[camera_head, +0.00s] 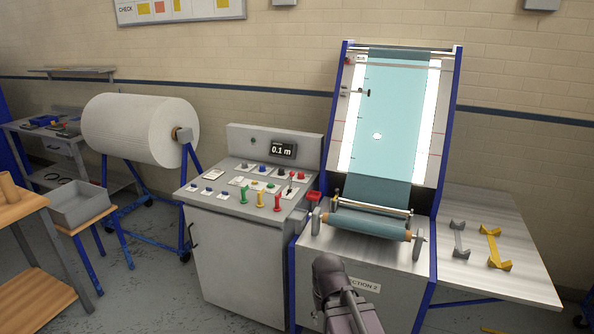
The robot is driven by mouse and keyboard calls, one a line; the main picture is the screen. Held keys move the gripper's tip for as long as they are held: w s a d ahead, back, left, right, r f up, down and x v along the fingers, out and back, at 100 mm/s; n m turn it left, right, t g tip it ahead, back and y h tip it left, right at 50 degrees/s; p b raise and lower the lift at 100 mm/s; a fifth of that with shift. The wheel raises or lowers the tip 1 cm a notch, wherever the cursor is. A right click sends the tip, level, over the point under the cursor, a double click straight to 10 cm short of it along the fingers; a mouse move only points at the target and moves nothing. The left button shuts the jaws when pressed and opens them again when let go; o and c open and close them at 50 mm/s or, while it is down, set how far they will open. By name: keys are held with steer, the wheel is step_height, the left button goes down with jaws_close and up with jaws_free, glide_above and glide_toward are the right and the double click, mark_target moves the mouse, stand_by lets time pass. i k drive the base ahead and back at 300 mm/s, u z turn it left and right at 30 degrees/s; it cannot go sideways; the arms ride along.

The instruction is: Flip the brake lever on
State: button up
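The control console (240,265) stands left of the fabric machine, with a sloped panel on top. Along the panel's front edge stand a green handle (244,195), a yellow handle (260,199) and a red handle (277,202). A small dark lever (290,187) rises on the panel's right part, and a red block (314,196) sits at the console's right side. The labels are too small to read, so I cannot tell which one is the brake lever. Part of my dark arm shows at the bottom centre, in front of the machine. My gripper's fingers do not show.
The machine (398,130) carries teal fabric on a lit sloped board, with a roller (370,225) below. A metal side table (500,245) at right holds a grey and a yellow bracket. A large white roll (140,130) stands left. Some floor is free left of the console.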

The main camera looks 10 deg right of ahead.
mark_target(291, 173)
steer(key=k, duration=0.65)
steer(key=z, duration=0.45)
steer(key=i, duration=1.8)
steer(key=u, duration=0.6)
